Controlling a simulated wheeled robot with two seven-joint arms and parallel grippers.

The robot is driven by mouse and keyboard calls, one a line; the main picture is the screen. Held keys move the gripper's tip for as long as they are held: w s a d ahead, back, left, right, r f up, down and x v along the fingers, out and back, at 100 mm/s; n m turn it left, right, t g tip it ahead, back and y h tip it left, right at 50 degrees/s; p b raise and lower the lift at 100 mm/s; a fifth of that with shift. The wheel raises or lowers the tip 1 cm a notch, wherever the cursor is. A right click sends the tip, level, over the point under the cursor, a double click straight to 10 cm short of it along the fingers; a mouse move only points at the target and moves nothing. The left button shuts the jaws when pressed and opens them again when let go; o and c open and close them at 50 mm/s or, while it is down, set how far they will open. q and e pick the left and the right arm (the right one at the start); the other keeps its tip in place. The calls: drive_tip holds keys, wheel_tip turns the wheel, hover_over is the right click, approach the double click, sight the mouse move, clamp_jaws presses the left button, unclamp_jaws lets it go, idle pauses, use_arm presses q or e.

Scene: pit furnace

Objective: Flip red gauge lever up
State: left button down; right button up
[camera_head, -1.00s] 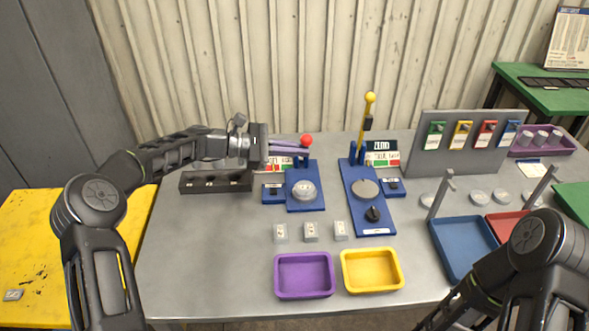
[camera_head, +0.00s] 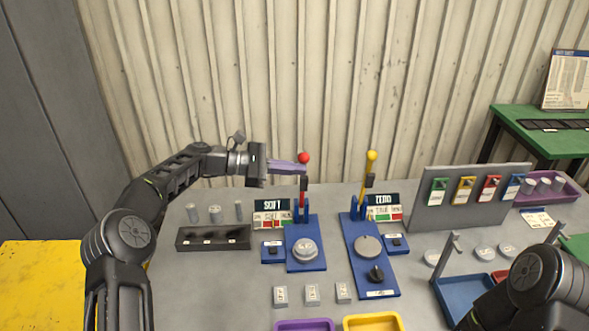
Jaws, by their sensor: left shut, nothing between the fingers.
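The red gauge lever (camera_head: 303,185) stands upright on the left blue gauge base (camera_head: 305,262), with its red ball (camera_head: 304,158) at the top. A sign reading SOFT (camera_head: 273,205) stands behind it. My left gripper (camera_head: 305,168) is shut and empty, its purple fingers level, with the tips at the lever just below the ball. I cannot tell whether they touch it. My right gripper is out of view; only part of my right arm shows at the lower right.
A second blue gauge (camera_head: 369,270) with an upright yellow lever (camera_head: 368,180) stands just to the right. Several small grey weights stand in front. Purple (camera_head: 304,325) and yellow (camera_head: 374,323) trays lie at the bottom edge.

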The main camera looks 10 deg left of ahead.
use_arm(q)
drive_tip(key=shift+w+r, duration=0.3)
drive_tip(key=shift+r, duration=0.6)
drive_tip(key=shift+a, duration=0.15)
drive_tip(key=f+b+v, duration=0.1)
drive_tip(key=b+v, duration=0.1)
drive_tip(key=v, duration=0.5)
drive_tip(key=shift+s+a+f, duration=0.2)
drive_tip(key=shift+s+a, duration=0.1)
drive_tip(key=shift+s, duration=0.1)
drive_tip(key=shift+f, duration=0.15)
